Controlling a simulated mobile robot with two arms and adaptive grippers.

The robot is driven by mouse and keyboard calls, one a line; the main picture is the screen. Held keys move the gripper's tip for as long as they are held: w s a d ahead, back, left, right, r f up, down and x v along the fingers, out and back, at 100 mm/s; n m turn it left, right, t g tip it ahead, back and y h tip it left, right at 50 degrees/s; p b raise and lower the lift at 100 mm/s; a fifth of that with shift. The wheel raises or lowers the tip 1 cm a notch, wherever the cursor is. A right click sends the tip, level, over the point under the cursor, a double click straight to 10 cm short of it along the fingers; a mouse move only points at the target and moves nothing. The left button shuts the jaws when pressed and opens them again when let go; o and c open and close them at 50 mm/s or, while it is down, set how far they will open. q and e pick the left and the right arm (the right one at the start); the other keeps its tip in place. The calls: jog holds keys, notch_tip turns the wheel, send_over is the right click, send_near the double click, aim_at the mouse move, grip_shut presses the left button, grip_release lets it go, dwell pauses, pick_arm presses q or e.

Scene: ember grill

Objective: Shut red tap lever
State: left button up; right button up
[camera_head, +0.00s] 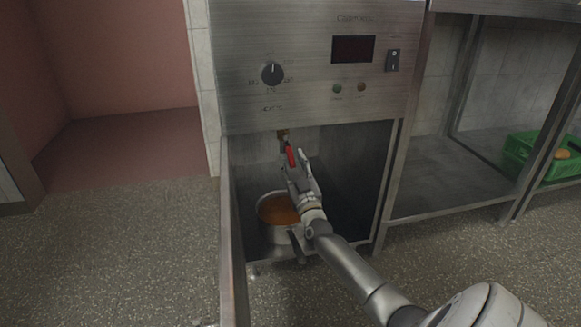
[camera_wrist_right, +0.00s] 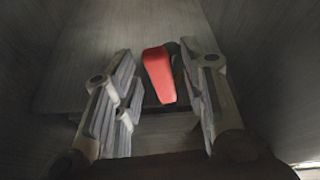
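The red tap lever (camera_head: 290,155) hangs below a brass tap fitting (camera_head: 282,133) under the steel front panel, inside the open cabinet. In the right wrist view the red lever (camera_wrist_right: 159,74) lies between the two fingers, with a gap on either side. My right gripper (camera_head: 299,177) reaches into the cabinet at the lever. It also shows in the right wrist view (camera_wrist_right: 163,105) with its fingers spread apart. The far part of the lever and the valve body are mostly hidden there. My left gripper is in neither view.
A steel pot (camera_head: 270,233) with orange-brown liquid stands below the tap, partly behind my right arm. The front panel has a black knob (camera_head: 272,74), a dark display (camera_head: 353,49) and a switch (camera_head: 392,60). A green crate (camera_head: 517,158) sits on the right shelf.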

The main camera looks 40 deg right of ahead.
jog(key=shift+w+d+r, duration=0.25)
jog(key=shift+w+r, duration=0.05)
jog(key=shift+w, duration=0.3)
jog(key=shift+c, duration=0.5)
grip_shut()
